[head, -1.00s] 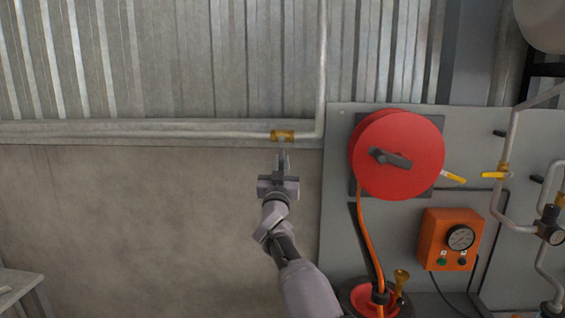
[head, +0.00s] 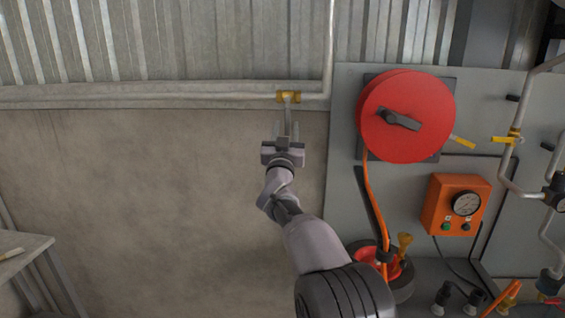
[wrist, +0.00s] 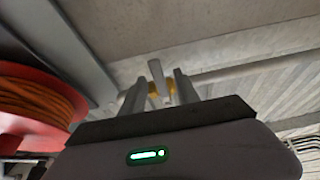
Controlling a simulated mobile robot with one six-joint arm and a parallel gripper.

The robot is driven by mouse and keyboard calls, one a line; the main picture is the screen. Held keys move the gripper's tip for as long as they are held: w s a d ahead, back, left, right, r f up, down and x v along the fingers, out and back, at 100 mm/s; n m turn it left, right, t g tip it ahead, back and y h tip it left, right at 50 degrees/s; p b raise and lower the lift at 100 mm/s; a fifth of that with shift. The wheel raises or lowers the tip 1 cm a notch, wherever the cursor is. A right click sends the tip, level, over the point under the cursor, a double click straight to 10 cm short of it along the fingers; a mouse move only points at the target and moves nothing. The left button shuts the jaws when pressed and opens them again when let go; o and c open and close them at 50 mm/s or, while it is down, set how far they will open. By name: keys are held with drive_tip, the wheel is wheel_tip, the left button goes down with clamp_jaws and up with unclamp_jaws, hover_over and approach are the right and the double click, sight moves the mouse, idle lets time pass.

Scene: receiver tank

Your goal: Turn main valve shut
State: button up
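A brass valve (head: 288,97) sits on the pale pipe near the corner where the pipe turns up. A grey lever (head: 288,119) hangs down from it; I take this as the main valve. My gripper (head: 283,138) is just below the valve, pointing up at it. In the wrist view, the fingers of my gripper (wrist: 160,90) stand apart, with the lever (wrist: 156,78) showing between them and the brass body (wrist: 170,88) behind. I see gaps beside the lever; contact cannot be told.
A red hose reel (head: 420,130) on a grey panel (head: 343,90) is right of my arm. An orange gauge box (head: 452,205) and yellow-handled valve (head: 503,139) are farther right. A bench (head: 20,248) stands at lower left. The wall left of my arm is clear.

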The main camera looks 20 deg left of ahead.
drive_tip(key=b+v, duration=0.1)
drive_tip(key=v, duration=1.4)
drive_tip(key=shift+r, duration=0.1)
